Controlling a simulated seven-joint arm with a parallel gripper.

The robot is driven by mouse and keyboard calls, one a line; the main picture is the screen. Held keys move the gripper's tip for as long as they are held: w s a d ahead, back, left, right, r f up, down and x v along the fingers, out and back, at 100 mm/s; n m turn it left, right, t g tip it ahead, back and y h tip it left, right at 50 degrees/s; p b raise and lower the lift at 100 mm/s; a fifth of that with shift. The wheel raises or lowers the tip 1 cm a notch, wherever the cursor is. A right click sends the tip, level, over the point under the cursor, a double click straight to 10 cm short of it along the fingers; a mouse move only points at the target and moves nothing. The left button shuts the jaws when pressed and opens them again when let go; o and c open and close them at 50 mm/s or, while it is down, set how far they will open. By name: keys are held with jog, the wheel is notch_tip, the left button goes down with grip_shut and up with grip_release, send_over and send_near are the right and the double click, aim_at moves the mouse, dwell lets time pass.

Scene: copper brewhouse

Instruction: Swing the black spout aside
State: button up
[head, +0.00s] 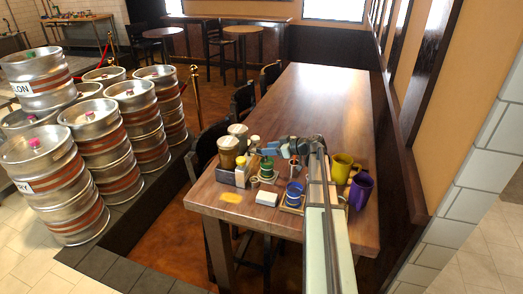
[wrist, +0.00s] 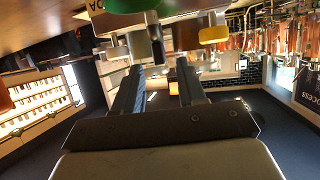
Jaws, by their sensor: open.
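I cannot make out the black spout for certain. In the wrist view a narrow dark upright piece (wrist: 155,38) shows just beyond my gripper (wrist: 160,68), beside a grey block-like piece (wrist: 139,46); it may be the spout. My gripper's two dark fingers are apart, with nothing seen between them. In the head view my pale arm reaches over the near end of the table, and it hides part of the cluster of small things there. The fingertips are hard to tell from that clutter.
The wooden table (head: 310,95) holds a yellow mug (head: 341,167), purple mug (head: 360,190), blue cup (head: 294,194), green item (head: 267,167), lidded jars (head: 228,150), white block (head: 266,198) and yellow pad (head: 230,197). Steel kegs (head: 92,130) stand left. The table's far half is clear.

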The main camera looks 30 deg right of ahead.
aim_at(257, 153)
jog(key=shift+x, duration=2.35)
grip_shut()
